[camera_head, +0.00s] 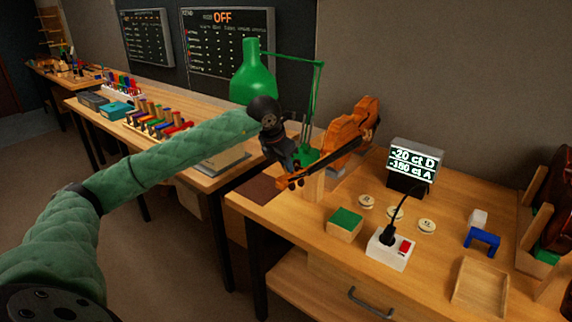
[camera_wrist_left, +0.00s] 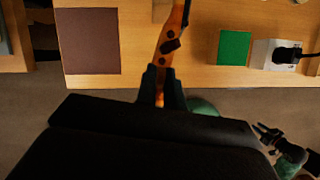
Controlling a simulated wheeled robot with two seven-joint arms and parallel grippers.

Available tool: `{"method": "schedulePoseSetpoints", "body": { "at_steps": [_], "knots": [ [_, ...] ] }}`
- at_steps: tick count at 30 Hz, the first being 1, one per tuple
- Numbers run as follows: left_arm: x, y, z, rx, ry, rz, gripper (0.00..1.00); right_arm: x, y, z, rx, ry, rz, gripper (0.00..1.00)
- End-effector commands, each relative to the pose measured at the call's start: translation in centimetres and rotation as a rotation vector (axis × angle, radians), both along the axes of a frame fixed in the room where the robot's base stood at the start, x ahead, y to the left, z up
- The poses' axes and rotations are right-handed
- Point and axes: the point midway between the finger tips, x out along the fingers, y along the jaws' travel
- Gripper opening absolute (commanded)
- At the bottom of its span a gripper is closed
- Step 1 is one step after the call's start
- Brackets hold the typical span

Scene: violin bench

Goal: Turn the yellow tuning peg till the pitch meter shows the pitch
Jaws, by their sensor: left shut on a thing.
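The orange-brown violin (camera_head: 345,138) rests on a wooden stand (camera_head: 313,184) at the bench's left end, its peg end towards me. My left gripper (camera_head: 288,172) is at that peg end. In the left wrist view, the left jaws (camera_wrist_left: 161,82) are shut around the violin's head, just below dark pegs (camera_wrist_left: 171,45). The yellow tuning peg cannot be made out; the jaws hide what they grip. The pitch meter (camera_head: 413,165) reads -20 ct D and -180 ct A. My right gripper (camera_wrist_left: 268,137) hangs empty off the bench in the left wrist view, its fingers apart.
A green-topped block (camera_head: 345,223), a white switch box (camera_head: 389,250) with a black plug, several round discs (camera_head: 427,226), a blue bracket (camera_head: 482,239) and a wooden tray (camera_head: 480,285) lie on the bench. A green lamp (camera_head: 253,78) stands behind my left wrist.

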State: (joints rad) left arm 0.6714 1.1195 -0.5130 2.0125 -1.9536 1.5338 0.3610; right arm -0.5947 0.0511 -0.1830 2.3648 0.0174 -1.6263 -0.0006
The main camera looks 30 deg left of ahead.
Motion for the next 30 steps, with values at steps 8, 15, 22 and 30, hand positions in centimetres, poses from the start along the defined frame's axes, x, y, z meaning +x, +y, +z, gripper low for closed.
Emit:
{"method": "schedulePoseSetpoints", "body": {
  "at_steps": [8,15,22,30],
  "knots": [
    [0.1,0.1,0.2,0.000,-0.002,0.001,0.19,0.1,0.1,0.0,0.001,-0.001,0.000,0.31],
    [-0.1,0.1,0.3,0.000,-0.002,0.000,0.19,0.0,0.0,-0.1,0.001,0.002,0.000,0.31],
    [-1.0,0.4,2.5,0.002,-0.005,0.000,0.19,-1.2,-0.3,3.1,0.003,-0.001,-0.001,0.31],
    [-2.3,0.8,6.2,0.001,-0.004,0.002,0.19,-0.7,0.8,2.1,0.027,-0.031,0.012,0.31]
  ]
}}
